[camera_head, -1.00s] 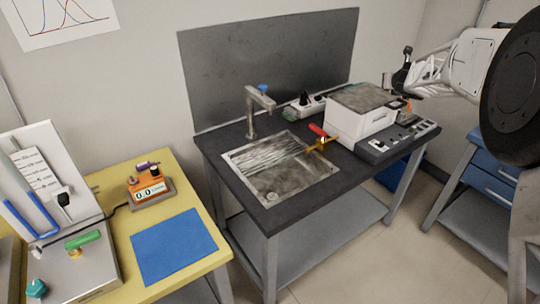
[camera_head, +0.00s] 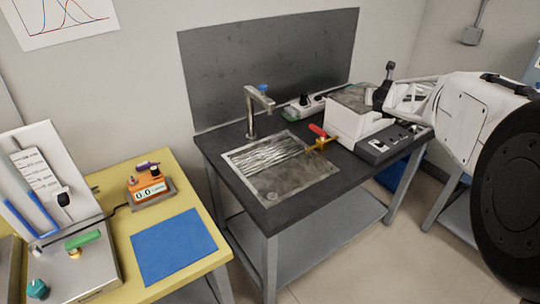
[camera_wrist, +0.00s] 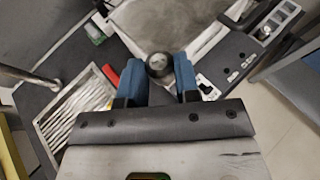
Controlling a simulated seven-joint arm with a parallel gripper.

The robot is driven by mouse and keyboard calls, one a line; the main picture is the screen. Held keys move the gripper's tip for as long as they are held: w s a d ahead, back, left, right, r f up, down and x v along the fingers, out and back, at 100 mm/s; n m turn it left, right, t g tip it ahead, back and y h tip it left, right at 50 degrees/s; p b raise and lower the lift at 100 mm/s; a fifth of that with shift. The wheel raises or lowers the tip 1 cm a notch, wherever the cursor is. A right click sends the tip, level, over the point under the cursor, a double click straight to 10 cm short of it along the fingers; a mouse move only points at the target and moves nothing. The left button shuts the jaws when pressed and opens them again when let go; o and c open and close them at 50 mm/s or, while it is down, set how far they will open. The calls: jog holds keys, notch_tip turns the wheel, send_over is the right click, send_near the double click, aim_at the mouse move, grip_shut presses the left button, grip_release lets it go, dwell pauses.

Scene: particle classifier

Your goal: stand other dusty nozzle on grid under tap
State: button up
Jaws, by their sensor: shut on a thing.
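My gripper (camera_wrist: 159,80) has its blue fingers shut on a dark round-ended piece, seen end-on, which I take to be the dusty nozzle (camera_wrist: 158,64). In the head view my gripper (camera_head: 379,97) is above the right part of the white box, and the nozzle cannot be made out there. The ridged metal grid (camera_head: 262,153) covers the back left part of the sink, below the tap (camera_head: 251,112). In the wrist view the grid (camera_wrist: 82,112) lies to the left of my gripper, with the tap (camera_wrist: 22,76) farther left. I see no nozzle on the grid.
The sink basin (camera_head: 285,183) looks empty.

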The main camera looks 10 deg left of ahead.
jog(key=s+a+f+n+g+y, duration=0.3)
jog(key=s+a+f, duration=0.3)
jog(key=a, duration=0.3)
jog(key=s+a+f+n+g+y, duration=0.3)
jog(key=s+a+f+n, duration=0.3)
jog(key=a, duration=0.4)
jog(key=s+a+f+n+g+y, duration=0.3)
jog(key=s+a+f+n+y, duration=0.1)
jog(key=a, duration=0.5)
jog(key=shift+s+a+f+n+g+y, duration=0.3)
jog(key=shift+s+f+y, duration=0.5)
jog(key=shift+s+f, duration=0.65)
jog(key=shift+w+d+f, duration=0.1)
jog(key=shift+w, duration=0.05)
jog(key=shift+w, duration=0.1)
jog(key=w+a, duration=0.2)
jog(key=w, duration=0.3)
jog(key=w+a+f, duration=0.1)
jog(key=w+a, duration=0.1)
jog(key=w, duration=0.2)
jog(key=w+a, duration=0.2)
jog(key=w, duration=0.3)
jog(key=shift+w+f, duration=0.25)
jog(key=shift+w, duration=0.1)
jog(key=shift+f, duration=0.1)
